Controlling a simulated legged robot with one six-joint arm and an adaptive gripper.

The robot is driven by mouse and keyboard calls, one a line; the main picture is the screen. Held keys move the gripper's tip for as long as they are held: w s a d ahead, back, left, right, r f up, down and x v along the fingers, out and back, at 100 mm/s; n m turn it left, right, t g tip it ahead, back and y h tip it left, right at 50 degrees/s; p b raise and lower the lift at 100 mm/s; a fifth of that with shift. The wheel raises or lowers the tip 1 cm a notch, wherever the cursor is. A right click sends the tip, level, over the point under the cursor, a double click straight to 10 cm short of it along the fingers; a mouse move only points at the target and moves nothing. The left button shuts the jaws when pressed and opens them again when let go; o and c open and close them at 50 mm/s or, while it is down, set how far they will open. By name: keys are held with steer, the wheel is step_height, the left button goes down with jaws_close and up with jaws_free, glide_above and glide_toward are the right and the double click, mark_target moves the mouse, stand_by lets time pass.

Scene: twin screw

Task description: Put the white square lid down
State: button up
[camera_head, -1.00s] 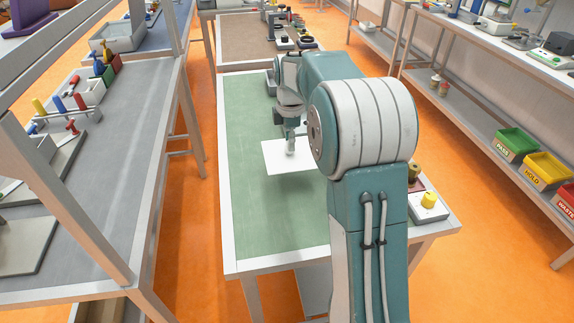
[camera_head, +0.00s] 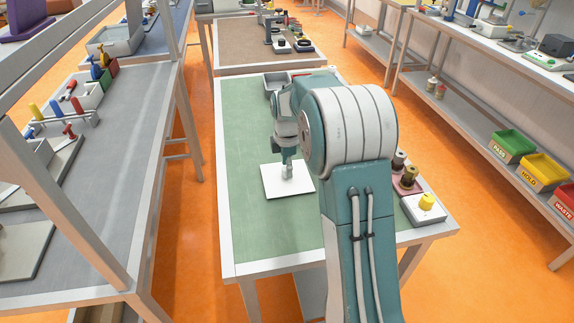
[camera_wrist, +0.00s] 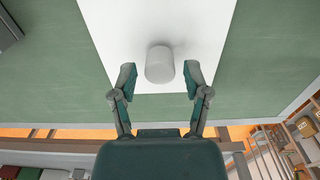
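The white square lid (camera_head: 272,188) lies flat on the green mat of the middle table, with only a thin shadow at its edge. In the wrist view the lid (camera_wrist: 110,22) has an upright pale round knob (camera_wrist: 159,65) on it. My gripper (camera_head: 287,168) is above the lid at the knob. In the wrist view my gripper (camera_wrist: 160,75) has its fingers apart, one on each side of the knob, with a visible gap on both sides. The gripper is open and holds nothing.
A grey bin (camera_head: 276,84) stands at the mat's far end. Spools (camera_head: 406,180) and a white box with a yellow knob (camera_head: 425,206) stand at the table's right edge. The green mat (camera_head: 255,235) is clear in front and left of the lid.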

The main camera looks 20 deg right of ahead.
stand_by(0.3)
step_height(320, 180, up, 12)
steer(key=s+a+r+m+t, duration=0.2)
steer(key=s+a+r+m, duration=0.25)
steer(key=s, duration=0.35)
steer(key=s+a+m+t, duration=0.1)
steer(key=s+a+m, duration=0.1)
steer(key=s, duration=0.5)
steer(key=s+a+f+m+t, duration=0.1)
steer(key=s+a+m, duration=0.1)
steer(key=s+m, duration=0.3)
steer(key=s+a+m+t, duration=0.1)
steer(key=s+m, duration=0.3)
steer(key=s, duration=0.6)
steer(key=shift+a+f+t, duration=0.3)
steer(key=shift+a+f, duration=0.1)
steer(key=shift+a, duration=0.45)
steer(key=shift+s, duration=0.1)
